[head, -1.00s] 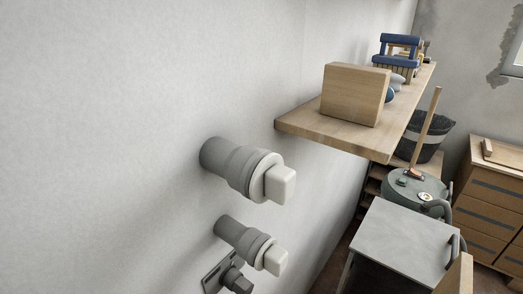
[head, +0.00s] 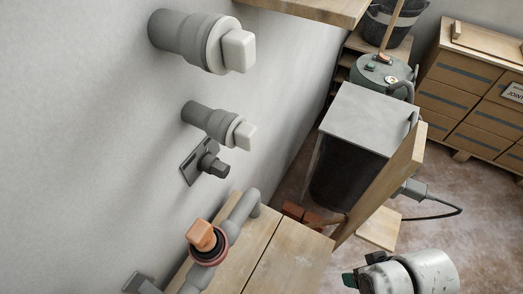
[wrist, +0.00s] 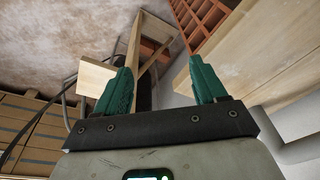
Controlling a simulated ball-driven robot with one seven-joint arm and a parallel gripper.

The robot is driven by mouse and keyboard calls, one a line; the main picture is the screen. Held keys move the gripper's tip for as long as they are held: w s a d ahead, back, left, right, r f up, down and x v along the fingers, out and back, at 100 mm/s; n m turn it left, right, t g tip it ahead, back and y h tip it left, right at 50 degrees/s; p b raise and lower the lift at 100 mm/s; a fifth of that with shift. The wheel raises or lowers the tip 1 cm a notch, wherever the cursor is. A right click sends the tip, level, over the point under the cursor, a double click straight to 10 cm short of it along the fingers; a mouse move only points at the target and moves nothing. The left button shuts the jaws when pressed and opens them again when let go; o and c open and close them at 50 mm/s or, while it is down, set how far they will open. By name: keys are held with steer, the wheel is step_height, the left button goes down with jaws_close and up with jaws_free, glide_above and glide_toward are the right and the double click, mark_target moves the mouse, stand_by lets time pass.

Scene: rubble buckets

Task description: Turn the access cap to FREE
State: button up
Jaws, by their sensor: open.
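Two pale caps with raised grips, a larger white cap (head: 236,50) and a smaller white cap (head: 244,136), sit on grey stubs on the wall in the head view. Below them an orange cap (head: 202,237) with a dark red collar sits on a bent grey pipe (head: 242,213). I cannot read any FREE mark, nor tell which is the access cap. My gripper (head: 358,270) is at the bottom right of the head view, well to the right of the orange cap. In the wrist view my gripper (wrist: 160,66) has its green fingers apart with nothing between them.
A dark square fitting (head: 206,163) is on the wall below the smaller cap.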

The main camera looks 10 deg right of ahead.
steer(key=w+a+r+n+t+y, duration=0.45)
steer(key=w+a+r, duration=0.25)
steer(key=w+a, duration=0.4)
steer(key=n+t+y+b, duration=0.1)
steer(key=n+t+y, duration=0.1)
steer(key=n+y, duration=0.4)
glide_toward(226, 171)
steer(key=shift+m, duration=0.25)
steer(key=x, duration=1)
steer(key=shift+w+a+f+p, duration=0.15)
steer(key=shift+w+a+p, duration=0.1)
steer(key=shift+w+p, duration=0.1)
steer(key=shift+c, duration=0.3)
